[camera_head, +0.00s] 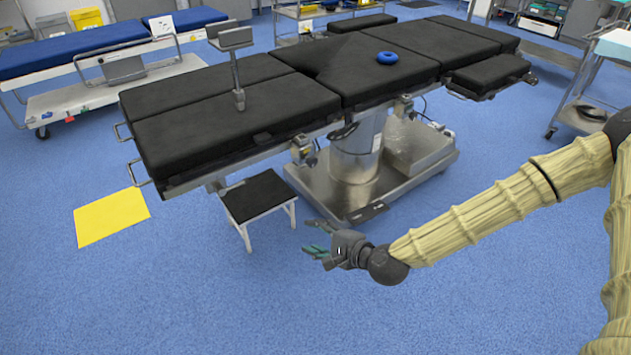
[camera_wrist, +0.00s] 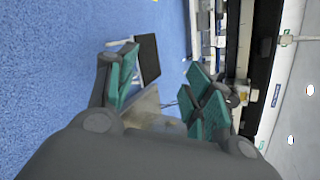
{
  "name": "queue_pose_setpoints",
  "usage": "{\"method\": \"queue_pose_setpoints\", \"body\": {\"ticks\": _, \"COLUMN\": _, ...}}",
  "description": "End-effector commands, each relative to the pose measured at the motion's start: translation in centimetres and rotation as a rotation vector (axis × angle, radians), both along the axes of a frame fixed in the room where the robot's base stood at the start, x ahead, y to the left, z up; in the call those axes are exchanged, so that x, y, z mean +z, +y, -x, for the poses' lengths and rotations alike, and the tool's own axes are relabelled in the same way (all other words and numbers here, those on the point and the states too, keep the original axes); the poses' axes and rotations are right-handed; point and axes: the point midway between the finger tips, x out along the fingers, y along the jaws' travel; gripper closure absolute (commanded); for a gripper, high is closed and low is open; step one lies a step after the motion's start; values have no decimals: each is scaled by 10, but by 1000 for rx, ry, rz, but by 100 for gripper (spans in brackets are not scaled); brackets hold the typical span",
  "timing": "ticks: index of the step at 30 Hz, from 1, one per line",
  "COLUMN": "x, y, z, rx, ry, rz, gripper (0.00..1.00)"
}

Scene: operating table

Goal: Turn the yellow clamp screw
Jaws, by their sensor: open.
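The operating table (camera_head: 225,121) has black pads and a side rail. A small clamp (camera_head: 303,150) sits on its near side rail, and a second clamp (camera_head: 403,106) sits farther right. The yellow screw is too small to make out clearly in the head view.
A small step stool (camera_head: 257,197) stands left of my gripper. The metal table base (camera_head: 355,190) is behind it. A yellow sheet (camera_head: 111,216) lies on the blue floor at left. The near floor is clear.

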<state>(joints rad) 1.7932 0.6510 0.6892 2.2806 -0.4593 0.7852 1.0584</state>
Motion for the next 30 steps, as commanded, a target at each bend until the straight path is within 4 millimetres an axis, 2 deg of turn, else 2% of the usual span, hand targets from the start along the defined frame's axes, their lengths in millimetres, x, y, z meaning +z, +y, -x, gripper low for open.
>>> {"method": "queue_pose_setpoints", "body": {"ticks": 1, "x": -6, "y": -4, "z": -15, "rx": -33, "ry": -14, "rz": -49, "gripper": 49}}
{"method": "queue_pose_setpoints", "body": {"ticks": 6, "x": 19, "y": -19, "z": -59, "rx": -127, "ry": -56, "rz": -222, "gripper": 49}}
{"method": "queue_pose_setpoints", "body": {"ticks": 12, "x": 51, "y": -43, "z": -96, "rx": -202, "ry": -100, "rz": -390, "gripper": 49}}
{"method": "queue_pose_setpoints", "body": {"ticks": 20, "x": 74, "y": -58, "z": -113, "rx": -234, "ry": -127, "rz": -482, "gripper": 49}}
{"method": "queue_pose_setpoints", "body": {"ticks": 26, "x": 75, "y": -50, "z": -126, "rx": -236, "ry": -127, "rz": -486, "gripper": 49}}
{"method": "queue_pose_setpoints", "body": {"ticks": 30, "x": 74, "y": -38, "z": -142, "rx": -235, "ry": -128, "rz": -485, "gripper": 49}}
